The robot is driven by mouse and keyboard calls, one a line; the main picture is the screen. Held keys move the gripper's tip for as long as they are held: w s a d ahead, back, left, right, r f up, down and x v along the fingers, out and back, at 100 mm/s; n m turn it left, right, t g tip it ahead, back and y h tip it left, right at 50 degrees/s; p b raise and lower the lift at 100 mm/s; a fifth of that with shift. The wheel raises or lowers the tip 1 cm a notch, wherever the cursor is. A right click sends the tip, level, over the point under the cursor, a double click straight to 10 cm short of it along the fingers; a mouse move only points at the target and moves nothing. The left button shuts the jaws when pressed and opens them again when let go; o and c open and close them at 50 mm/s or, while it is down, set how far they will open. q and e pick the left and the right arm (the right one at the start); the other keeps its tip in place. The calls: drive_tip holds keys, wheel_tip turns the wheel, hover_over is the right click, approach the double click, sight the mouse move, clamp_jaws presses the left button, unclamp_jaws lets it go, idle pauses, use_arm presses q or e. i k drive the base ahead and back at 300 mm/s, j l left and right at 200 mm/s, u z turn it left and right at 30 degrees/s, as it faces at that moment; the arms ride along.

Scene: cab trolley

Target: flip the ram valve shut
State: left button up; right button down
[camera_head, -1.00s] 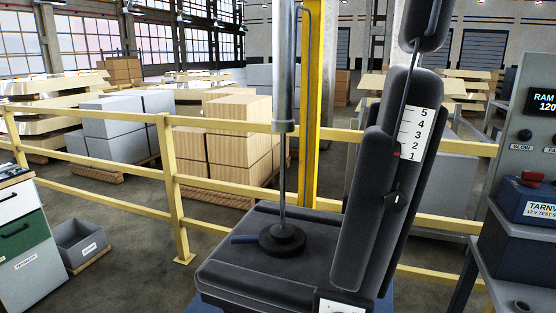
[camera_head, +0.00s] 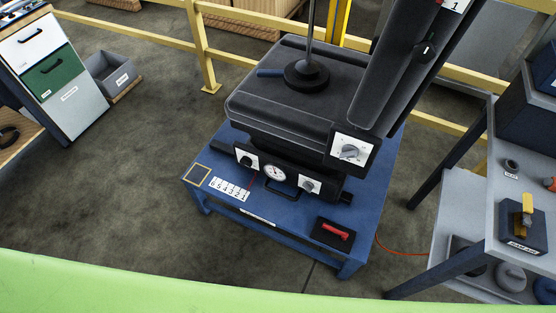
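A dark valve box (camera_head: 511,240) with a yellow lever (camera_head: 527,203) sits on the grey stand at the right. A small label on its front seems to read RAM AIR. The yellow lever points up in the picture, standing along a brass-coloured valve body. Neither of my grippers is in view, so nothing is seen touching the lever.
A car seat (camera_head: 280,93) rests on a blue table (camera_head: 220,210) with a gauge and dials. A red-handled block (camera_head: 335,234) lies at its front right corner. The grey stand (camera_head: 475,200) holds the valve. An orange cable runs between them.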

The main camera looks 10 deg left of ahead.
sight(527, 207)
drive_tip(key=z, duration=1.75)
